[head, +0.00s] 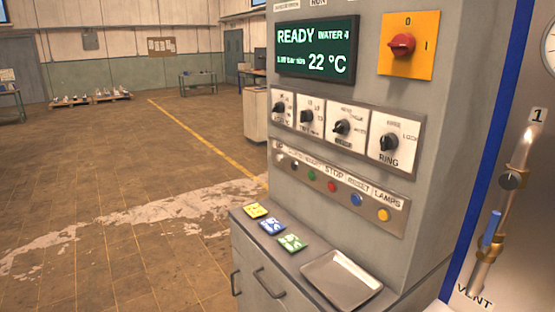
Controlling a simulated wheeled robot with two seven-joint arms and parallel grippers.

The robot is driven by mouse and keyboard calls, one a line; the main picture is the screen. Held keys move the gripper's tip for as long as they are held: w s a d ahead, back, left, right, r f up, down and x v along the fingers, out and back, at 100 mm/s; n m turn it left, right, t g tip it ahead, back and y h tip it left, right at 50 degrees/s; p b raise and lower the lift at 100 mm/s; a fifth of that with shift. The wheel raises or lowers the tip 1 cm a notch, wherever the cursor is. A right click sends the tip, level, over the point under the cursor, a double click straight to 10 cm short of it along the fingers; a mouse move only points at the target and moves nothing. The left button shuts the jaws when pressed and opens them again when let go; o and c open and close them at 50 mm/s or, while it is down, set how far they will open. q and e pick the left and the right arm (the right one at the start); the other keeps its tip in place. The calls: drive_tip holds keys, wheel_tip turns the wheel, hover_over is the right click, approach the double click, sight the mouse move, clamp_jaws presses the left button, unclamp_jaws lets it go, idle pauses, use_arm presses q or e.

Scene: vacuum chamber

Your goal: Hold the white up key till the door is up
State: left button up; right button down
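The white up key (279,158) is at the left end of the button row on the grey control cabinet, under the label "UP". It is small and pale against its plate, and I cannot tell whether it is pressed. The display (318,48) above reads "READY", "WATER" and "22 °C". I cannot make out the door in this view, so its position does not show. Neither of my grippers is in the head view, and nothing is seen touching the key.
Dark, green (312,175), red (332,186), blue (356,199) and yellow (383,215) buttons continue the row. Rotary knobs sit above. A metal tray (341,280) and several coloured cards lie on the ledge below. A vent pipe (506,205) stands right.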

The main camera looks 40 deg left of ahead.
use_arm(q)
clamp_jaws()
idle(1.4)
